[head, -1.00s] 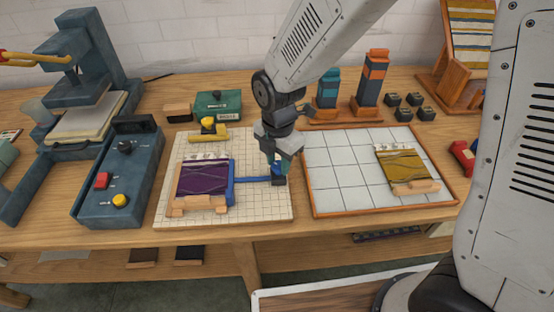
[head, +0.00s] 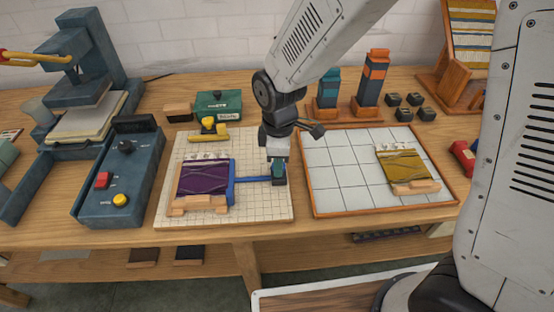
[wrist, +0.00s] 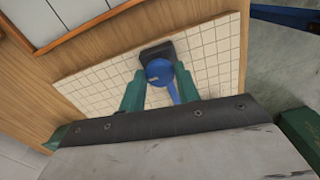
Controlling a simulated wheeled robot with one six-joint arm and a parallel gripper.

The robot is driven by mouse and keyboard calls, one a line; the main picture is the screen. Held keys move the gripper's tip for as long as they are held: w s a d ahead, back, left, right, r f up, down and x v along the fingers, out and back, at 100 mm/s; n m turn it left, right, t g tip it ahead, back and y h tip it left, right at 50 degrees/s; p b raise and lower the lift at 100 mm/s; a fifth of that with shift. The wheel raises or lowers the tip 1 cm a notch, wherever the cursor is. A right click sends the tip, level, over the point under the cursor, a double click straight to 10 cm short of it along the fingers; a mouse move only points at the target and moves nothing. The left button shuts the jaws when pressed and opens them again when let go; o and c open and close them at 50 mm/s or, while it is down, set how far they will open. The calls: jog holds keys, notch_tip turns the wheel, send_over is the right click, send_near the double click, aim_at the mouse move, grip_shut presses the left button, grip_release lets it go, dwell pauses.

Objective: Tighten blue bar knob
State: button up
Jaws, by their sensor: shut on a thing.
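The blue bar (head: 252,180) lies on the gridded board (head: 270,209), beside the right edge of the purple woven swatch (head: 203,178). A dark block at its right end carries the round blue knob (wrist: 159,72). My gripper (head: 278,176) is over that end, pointing down. In the wrist view its green fingers (wrist: 157,84) stand on both sides of the knob and are shut on it. The bar also shows below the knob in the wrist view (wrist: 174,94). In the head view the gripper hides most of the knob.
Wooden blocks (head: 198,204) lie along the swatch's front edge. A white tiled tray (head: 335,180) with a mustard swatch (head: 404,166) is close on the right. A blue control box (head: 122,175) stands on the left.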

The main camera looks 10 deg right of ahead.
jog(key=m, duration=0.5)
jog(key=shift+w+m, duration=0.1)
jog(key=shift+m, duration=0.2)
jog(key=m, duration=0.5)
jog(key=shift+m, duration=0.4)
jog(key=o, duration=1)
jog(key=shift+r, duration=0.1)
notch_tip(320, 180, up, 8)
jog(key=shift+f, duration=0.2)
